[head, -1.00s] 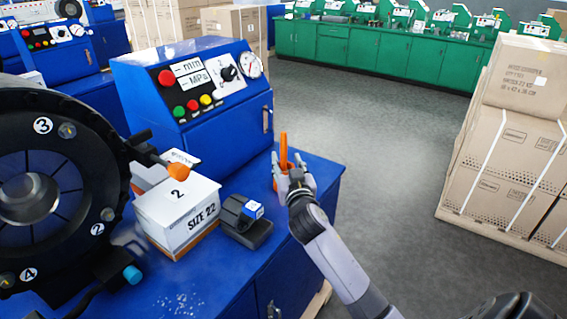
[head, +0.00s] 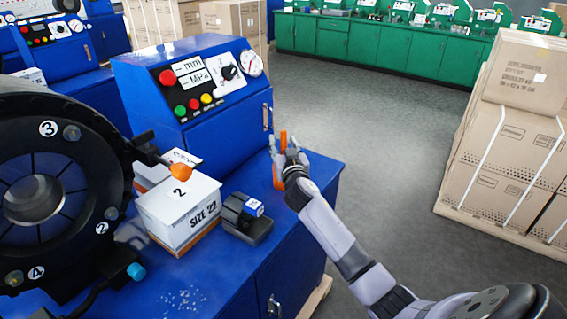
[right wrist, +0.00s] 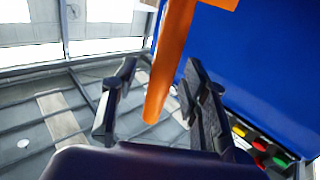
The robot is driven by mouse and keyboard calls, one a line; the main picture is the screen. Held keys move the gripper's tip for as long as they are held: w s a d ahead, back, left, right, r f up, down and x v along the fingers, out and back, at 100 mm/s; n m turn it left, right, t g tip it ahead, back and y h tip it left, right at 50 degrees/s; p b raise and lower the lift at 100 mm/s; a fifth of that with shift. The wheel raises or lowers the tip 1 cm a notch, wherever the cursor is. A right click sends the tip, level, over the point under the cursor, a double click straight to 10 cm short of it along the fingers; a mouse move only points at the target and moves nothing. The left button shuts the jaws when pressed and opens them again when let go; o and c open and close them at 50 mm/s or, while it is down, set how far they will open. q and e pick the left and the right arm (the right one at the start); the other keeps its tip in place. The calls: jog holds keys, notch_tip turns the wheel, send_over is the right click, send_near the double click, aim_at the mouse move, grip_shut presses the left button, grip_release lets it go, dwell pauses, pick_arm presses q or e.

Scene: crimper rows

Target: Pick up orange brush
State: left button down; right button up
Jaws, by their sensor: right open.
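The orange brush (head: 283,141) stands at the right end of the blue bench top, in front of the blue control cabinet. In the head view my right gripper (head: 284,157) is at the brush and hides part of it. In the right wrist view the orange brush handle (right wrist: 170,65) runs down between the two spread fingers of the right gripper (right wrist: 160,75). A gap shows on both sides of the handle near its end. The right gripper is open and not closed on it. My left gripper is not in view.
The blue control cabinet (head: 215,120) stands close behind the brush. A SIZE 22 box (head: 180,210) and a small black device (head: 246,220) stand left of my right arm. A large black crimper (head: 45,190) fills the left.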

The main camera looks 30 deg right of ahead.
jog(key=shift+c, duration=0.2)
grip_shut()
dwell(0.5)
